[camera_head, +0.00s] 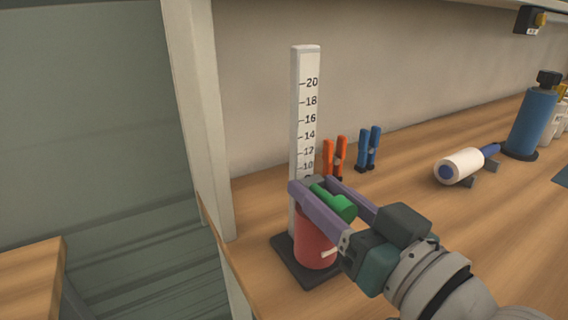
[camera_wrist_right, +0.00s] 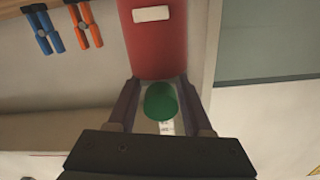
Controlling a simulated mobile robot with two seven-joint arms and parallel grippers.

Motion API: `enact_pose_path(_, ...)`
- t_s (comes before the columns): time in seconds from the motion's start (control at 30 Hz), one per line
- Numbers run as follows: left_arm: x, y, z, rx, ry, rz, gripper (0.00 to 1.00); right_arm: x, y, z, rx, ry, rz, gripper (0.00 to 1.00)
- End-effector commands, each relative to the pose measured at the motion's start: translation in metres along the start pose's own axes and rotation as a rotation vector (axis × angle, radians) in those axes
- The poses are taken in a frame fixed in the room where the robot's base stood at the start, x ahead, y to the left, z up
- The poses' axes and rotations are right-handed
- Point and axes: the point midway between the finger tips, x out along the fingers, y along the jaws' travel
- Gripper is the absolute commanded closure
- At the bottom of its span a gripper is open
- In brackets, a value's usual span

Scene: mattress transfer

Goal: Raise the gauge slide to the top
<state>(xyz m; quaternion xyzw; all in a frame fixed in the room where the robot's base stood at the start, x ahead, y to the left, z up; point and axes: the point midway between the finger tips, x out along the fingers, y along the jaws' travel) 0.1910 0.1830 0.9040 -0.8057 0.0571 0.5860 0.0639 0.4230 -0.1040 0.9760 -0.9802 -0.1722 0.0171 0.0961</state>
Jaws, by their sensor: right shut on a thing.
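The gauge is a white upright post (camera_head: 304,110) with black numbers up to 20, standing on a dark square base (camera_head: 285,268). Its slide has a red body (camera_head: 315,243) low on the post, with a green knob (camera_head: 341,206). The red body (camera_wrist_right: 153,45) and green knob (camera_wrist_right: 160,101) also show in the right wrist view. My right gripper (camera_head: 312,184) is closed around the green knob, one finger on each side. The knob is just above the red body, below the 10 mark. The fingers hide the lower scale. My left gripper is out of view.
Orange pliers (camera_head: 341,152) and blue pliers (camera_head: 374,148) stand behind the gauge on the wooden bench (camera_head: 400,185). A white cylinder (camera_head: 460,166) and a blue bottle (camera_head: 532,122) are farther right. A white upright (camera_head: 200,110) stands at left. The space above the slide is clear.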

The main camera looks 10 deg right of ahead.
Motion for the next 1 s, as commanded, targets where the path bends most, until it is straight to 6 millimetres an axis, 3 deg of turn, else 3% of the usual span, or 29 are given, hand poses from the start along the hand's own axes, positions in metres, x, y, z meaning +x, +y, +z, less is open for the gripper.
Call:
enact_pose_path(0.1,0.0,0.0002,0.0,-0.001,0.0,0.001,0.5,-0.0001,-0.0003,-0.0001,0.001,0.001,0.0,1.0)
enact_pose_path(1.0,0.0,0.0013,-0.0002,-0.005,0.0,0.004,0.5,-0.0001,-0.0003,-0.0001,0.003,0.001,0.0,1.0)
